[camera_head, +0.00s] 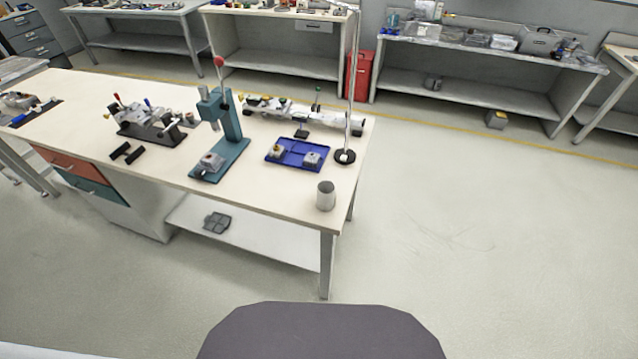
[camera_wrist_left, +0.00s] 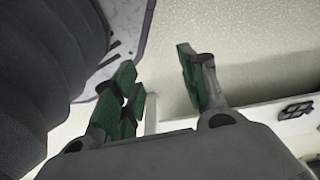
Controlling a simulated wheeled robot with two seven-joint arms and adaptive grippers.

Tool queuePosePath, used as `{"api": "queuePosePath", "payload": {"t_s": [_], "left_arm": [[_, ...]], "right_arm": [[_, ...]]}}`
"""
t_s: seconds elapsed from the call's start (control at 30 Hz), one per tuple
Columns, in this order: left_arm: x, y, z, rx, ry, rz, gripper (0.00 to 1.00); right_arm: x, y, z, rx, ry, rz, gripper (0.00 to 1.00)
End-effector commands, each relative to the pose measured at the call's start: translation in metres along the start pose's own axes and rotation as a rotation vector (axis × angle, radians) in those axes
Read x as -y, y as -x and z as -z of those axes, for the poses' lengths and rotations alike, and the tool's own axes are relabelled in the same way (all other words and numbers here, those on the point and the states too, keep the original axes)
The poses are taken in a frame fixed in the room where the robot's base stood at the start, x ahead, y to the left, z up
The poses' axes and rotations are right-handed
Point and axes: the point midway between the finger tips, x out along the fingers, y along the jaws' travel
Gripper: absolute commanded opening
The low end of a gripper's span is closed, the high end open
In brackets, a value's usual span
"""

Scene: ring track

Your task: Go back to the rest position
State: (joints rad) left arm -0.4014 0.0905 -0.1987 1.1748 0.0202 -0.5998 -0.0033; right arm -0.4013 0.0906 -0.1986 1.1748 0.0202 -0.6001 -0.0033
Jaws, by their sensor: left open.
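My left gripper (camera_wrist_left: 155,78) shows only in the left wrist view. Its green-padded fingers are apart with nothing between them, so it is open and empty. Neither of my arms shows in the head view. A long pale workbench (camera_head: 285,198) stands at the left and centre of the head view. My right gripper is not in view.
On the bench stand a teal press (camera_head: 232,135), a blue tray (camera_head: 296,147) with small parts, a pole stand (camera_head: 345,156) and a grey cylinder (camera_head: 326,195) near the corner. The floor (camera_head: 480,240) to the right is clear. A red bin (camera_head: 361,75) stands behind.

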Motion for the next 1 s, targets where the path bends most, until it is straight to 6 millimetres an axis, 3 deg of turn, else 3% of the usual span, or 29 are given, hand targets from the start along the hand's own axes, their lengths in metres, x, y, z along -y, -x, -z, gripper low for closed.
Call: {"api": "queuePosePath", "payload": {"t_s": [1.0], "left_arm": [[0.014,0.046,-0.120,0.066,-0.010,0.022,0.43]], "right_arm": [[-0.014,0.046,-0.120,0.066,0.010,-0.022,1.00]]}}
